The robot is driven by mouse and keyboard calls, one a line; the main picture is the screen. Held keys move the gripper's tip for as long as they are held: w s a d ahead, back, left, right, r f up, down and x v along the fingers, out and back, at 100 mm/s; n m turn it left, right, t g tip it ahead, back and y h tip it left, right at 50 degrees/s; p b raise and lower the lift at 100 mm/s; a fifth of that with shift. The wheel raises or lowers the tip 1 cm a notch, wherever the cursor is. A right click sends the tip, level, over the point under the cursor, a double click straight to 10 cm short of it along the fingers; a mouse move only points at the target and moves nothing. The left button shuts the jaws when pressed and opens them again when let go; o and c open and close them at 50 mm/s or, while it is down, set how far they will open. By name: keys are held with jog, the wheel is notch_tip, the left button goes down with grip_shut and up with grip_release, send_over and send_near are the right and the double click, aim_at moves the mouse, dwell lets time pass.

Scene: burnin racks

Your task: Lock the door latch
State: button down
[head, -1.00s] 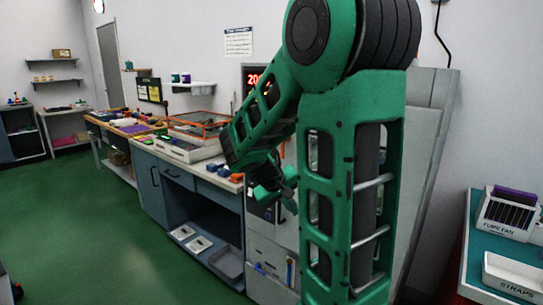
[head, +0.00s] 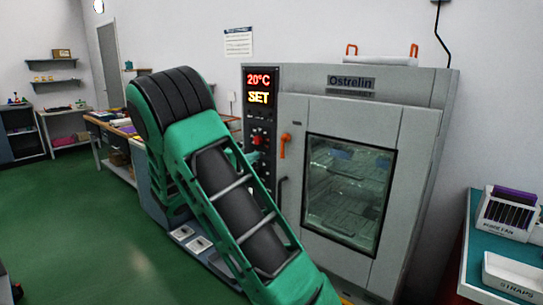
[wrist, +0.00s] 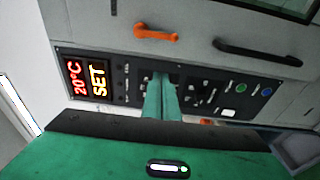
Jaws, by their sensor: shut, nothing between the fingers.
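The orange door latch (head: 284,146) is on the front of the grey Ostrelin oven (head: 352,84), at the left edge of its door, and hangs roughly upright. The dark door handle (head: 281,196) is below it. In the wrist view the latch (wrist: 155,33) lies beside the black handle (wrist: 257,53), both along the door edge. My gripper (wrist: 161,82) is shut and empty, in front of the control panel (wrist: 120,85), apart from the latch. The door appears closed, with a glass window.
The panel display (head: 259,88) reads 20°C and SET. Green floor (head: 60,225) is open at the left.

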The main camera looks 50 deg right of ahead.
jog(key=shift+d, duration=0.1)
jog(key=s+d, duration=0.2)
jog(key=d, duration=0.7)
dwell(0.4)
jog(key=shift+w, duration=0.1)
dwell(0.3)
